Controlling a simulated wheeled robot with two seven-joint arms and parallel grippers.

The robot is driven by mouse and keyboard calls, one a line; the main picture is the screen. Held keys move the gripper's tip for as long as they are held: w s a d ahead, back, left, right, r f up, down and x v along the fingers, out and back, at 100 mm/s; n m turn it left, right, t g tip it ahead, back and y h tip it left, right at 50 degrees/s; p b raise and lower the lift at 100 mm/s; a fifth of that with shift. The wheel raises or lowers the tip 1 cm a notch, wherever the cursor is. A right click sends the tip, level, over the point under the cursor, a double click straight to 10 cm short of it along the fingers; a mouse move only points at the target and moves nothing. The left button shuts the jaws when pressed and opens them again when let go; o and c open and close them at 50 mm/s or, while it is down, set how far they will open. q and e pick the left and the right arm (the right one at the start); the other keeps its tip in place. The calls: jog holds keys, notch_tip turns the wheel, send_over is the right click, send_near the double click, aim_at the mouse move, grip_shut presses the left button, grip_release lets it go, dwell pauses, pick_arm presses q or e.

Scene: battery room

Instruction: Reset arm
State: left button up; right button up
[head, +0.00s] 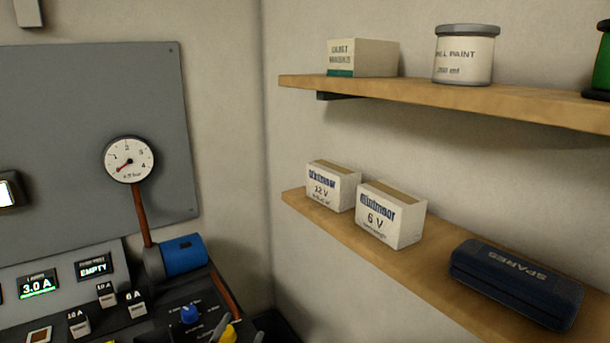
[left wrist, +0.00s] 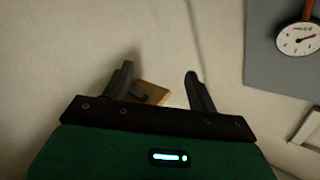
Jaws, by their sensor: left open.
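My left gripper (left wrist: 158,72) shows in the left wrist view with its two dark fingers spread apart. Nothing is held between them. Bare wall shows between and beyond the fingertips, with the end of a wooden shelf (left wrist: 153,93) behind the gap. I cannot make out the left gripper clearly in the head view. My right gripper is in neither view.
A pressure gauge (head: 129,159) stands on a pipe above a blue cylinder (head: 183,256) and a control panel (head: 60,262). At right, the lower shelf (head: 340,230) holds a 12 V box (head: 331,188), a 6 V box (head: 390,217) and a SPARES case (head: 516,282).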

pick_arm(q)
jog(key=s+a+f+n+g+y, duration=0.45)
jog(key=s+a+f+g, duration=0.25)
jog(key=s+f, duration=0.45)
jog(key=s+a+f+n+g+h, duration=0.1)
jog(key=s+a+f+g, duration=0.1)
jog(key=s+f+g, duration=0.45)
jog(key=s+a+f+n+g, duration=0.1)
jog(key=s+f, duration=0.2)
jog(key=s, duration=0.7)
notch_tip(320, 180, down, 27)
jog(key=g+p, duration=0.2)
jog(key=s+a+f+p, duration=0.1)
jog(key=s+f, duration=0.8)
jog(key=s, duration=0.1)
jog(key=s+a+f+g+p, duration=0.1)
jog(key=s+a+f, duration=0.1)
jog(key=s+f, duration=0.8)
jog(key=shift+a+f, duration=0.2)
jog(key=shift+a, duration=0.1)
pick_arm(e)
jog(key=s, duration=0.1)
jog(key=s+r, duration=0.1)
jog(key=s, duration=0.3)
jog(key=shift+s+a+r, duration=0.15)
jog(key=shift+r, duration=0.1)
pick_arm(q)
jog(key=shift+w, duration=0.1)
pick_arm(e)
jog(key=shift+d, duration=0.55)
